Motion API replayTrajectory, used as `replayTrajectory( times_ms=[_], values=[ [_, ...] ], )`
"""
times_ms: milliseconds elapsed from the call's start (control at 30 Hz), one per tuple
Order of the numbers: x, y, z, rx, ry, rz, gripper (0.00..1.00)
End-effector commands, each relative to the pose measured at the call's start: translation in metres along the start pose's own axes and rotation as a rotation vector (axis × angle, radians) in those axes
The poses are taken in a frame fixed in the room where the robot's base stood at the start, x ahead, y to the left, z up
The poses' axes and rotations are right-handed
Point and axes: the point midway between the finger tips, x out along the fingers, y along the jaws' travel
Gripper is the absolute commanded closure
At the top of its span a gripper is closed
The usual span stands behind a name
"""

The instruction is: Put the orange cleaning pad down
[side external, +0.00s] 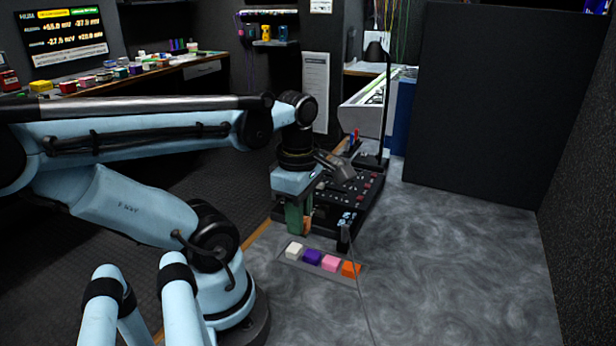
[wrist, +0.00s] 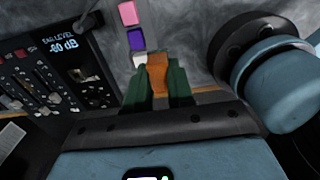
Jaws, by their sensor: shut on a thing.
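My gripper (side external: 299,222) points down beside the black control panel, its green fingers shut on an orange piece (side external: 307,226) that looks like the orange cleaning pad. In the wrist view, the fingers (wrist: 157,84) press it from both sides, and its orange-brown face (wrist: 158,72) shows between them. The pad is just behind the white block of the tray row in the side view. I cannot tell whether its lower edge touches the surface below.
A shallow grey tray (side external: 283,259) holds white (side external: 294,249), purple (side external: 312,257), pink (side external: 330,263) and orange (side external: 351,269) blocks. The black control panel (side external: 360,200) and a thin lamp stand (side external: 386,110) are close by. The grey swirled surface (side external: 450,260) is clear at right.

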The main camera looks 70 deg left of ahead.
Motion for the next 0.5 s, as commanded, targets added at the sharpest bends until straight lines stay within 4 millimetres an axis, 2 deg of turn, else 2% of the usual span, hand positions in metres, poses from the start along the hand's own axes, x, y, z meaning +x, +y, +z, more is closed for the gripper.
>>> replayTrajectory(
  times_ms=[500],
  values=[
    [0.041, 0.020, -0.066, -0.010, 0.000, 0.000, 1.00]
  ],
)
